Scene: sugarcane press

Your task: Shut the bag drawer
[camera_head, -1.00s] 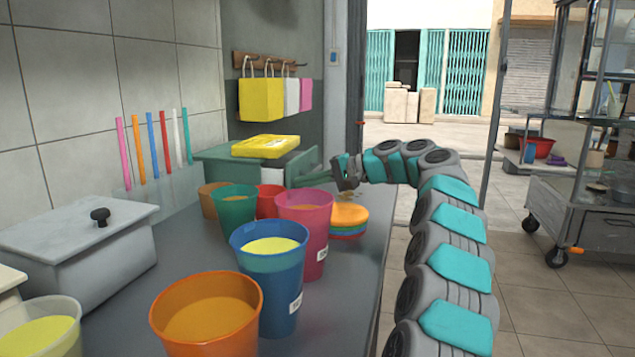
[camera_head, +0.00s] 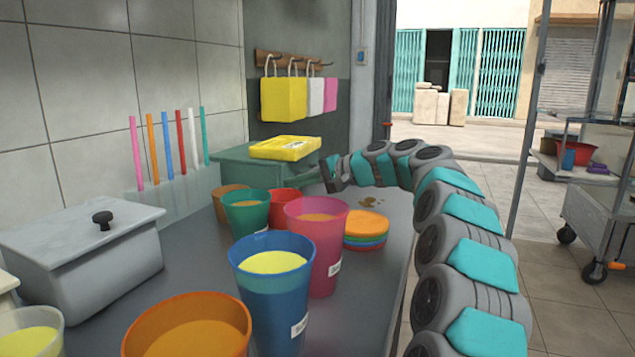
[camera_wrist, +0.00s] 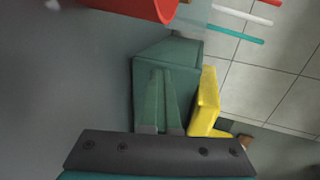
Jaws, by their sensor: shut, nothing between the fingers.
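The bag drawer belongs to the green cabinet (camera_head: 235,163) at the far end of the counter. Its front (camera_head: 312,160) faces my arm and looks nearly flush with the cabinet; whether a gap is left cannot be told. My gripper (camera_head: 302,179) is at that front, with its green tapered fingers together and empty. In the wrist view, the fingers (camera_wrist: 160,75) lie over the green front (camera_wrist: 190,85) and seem to touch it. The inside of the drawer is hidden.
Several cups, including a pink one (camera_head: 318,240) and a blue one (camera_head: 270,300), crowd the counter (camera_head: 365,285). Stacked colored lids (camera_head: 366,232) sit near its right edge. Paper bags (camera_head: 284,98) hang behind.

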